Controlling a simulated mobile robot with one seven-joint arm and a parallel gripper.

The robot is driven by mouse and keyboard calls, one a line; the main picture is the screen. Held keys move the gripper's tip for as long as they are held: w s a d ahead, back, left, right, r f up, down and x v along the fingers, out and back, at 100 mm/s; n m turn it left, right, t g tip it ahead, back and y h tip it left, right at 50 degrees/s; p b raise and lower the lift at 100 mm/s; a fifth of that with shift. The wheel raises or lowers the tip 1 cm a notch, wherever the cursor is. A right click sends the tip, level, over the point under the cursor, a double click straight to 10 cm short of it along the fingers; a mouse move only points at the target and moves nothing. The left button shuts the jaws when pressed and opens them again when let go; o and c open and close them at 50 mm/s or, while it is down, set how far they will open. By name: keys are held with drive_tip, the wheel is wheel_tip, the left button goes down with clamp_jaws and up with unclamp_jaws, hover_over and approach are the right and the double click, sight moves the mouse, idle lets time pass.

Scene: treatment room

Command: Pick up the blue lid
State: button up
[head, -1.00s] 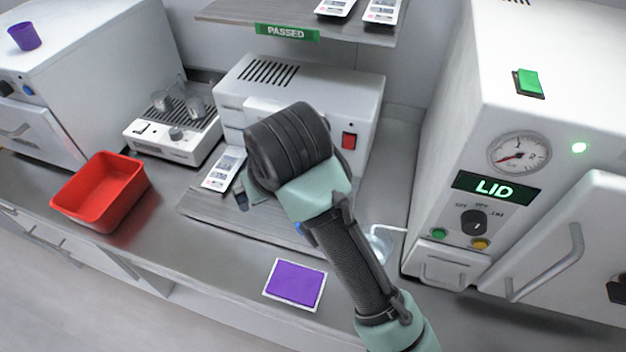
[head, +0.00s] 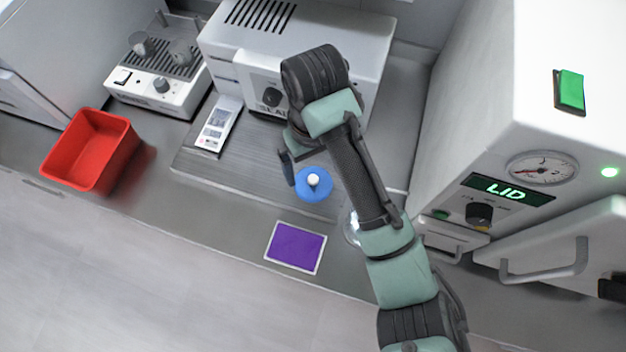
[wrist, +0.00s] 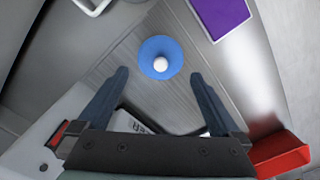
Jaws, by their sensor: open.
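The blue lid (head: 314,186) is a round disc with a white knob, lying on the grey ribbed board in front of the white sealer machine. In the wrist view the blue lid (wrist: 161,58) is just beyond the fingertips, centred between them. My gripper (wrist: 158,75) is open and empty, its two dark fingers spread on either side of the lid's line. In the head view my gripper (head: 288,168) is just left of the lid and mostly hidden behind my arm.
A purple square (head: 296,247) lies near the counter's front edge. A red bin (head: 91,150) stands at the left. A white pouch (head: 218,124) lies on the board. The large white machine (head: 535,75) with a lit LID display stands at the right. A glass-like item (head: 352,232) is partly hidden by my arm.

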sight(313, 180)
drive_tip(key=shift+s+f, duration=0.15)
drive_tip(key=shift+f, duration=0.35)
wheel_tip(313, 180, down, 4)
drive_tip(key=shift+f+p, duration=0.25)
drive_tip(key=shift+p, duration=0.25)
drive_tip(key=shift+c, duration=0.3)
drive_tip(key=c, duration=1.4)
clamp_jaws()
